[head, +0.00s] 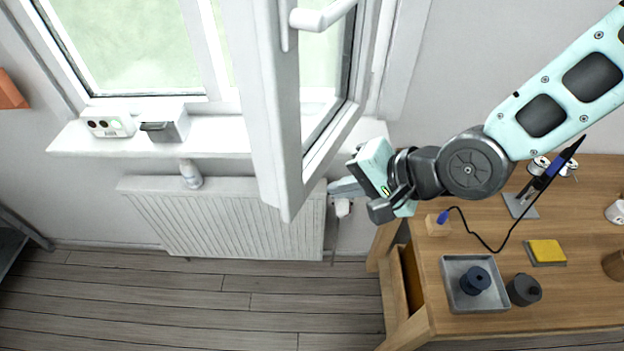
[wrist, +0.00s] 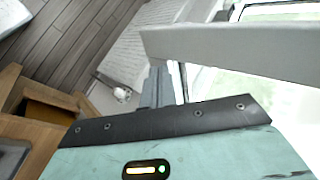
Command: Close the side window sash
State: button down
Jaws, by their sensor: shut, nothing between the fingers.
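The white window sash (head: 275,120) stands swung open into the room in the head view, its free edge toward me. Its white handle (head: 322,17) is at the top of the picture. My gripper (head: 333,188) is shut and empty, just right of the sash's lower part. In the wrist view the sash (wrist: 235,52) crosses the upper right as a pale bar, and my gripper's fingers (wrist: 157,88) point up toward its lower edge. I cannot tell whether they touch it. The window opening behind the sash is partly hidden by it.
The windowsill (head: 225,135) holds a white socket box (head: 108,122) and a grey box (head: 165,123). A wooden desk (head: 400,262) with a tray (head: 473,284) stands right.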

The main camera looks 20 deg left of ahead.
aim_at(296, 186)
jog(key=shift+w+a+f+p, duration=0.2)
jog(key=shift+a+f+p, duration=0.15)
jog(key=shift+a, duration=0.65)
jog(key=shift+w+a+f+p, duration=0.25)
jog(key=shift+a+p, duration=0.2)
jog(key=shift+a, duration=0.55)
jog(key=shift+w+a+f+p, duration=0.2)
jog(key=shift+a+f+p, duration=0.15)
jog(key=shift+a, duration=0.65)
jog(key=shift+a, duration=0.1)
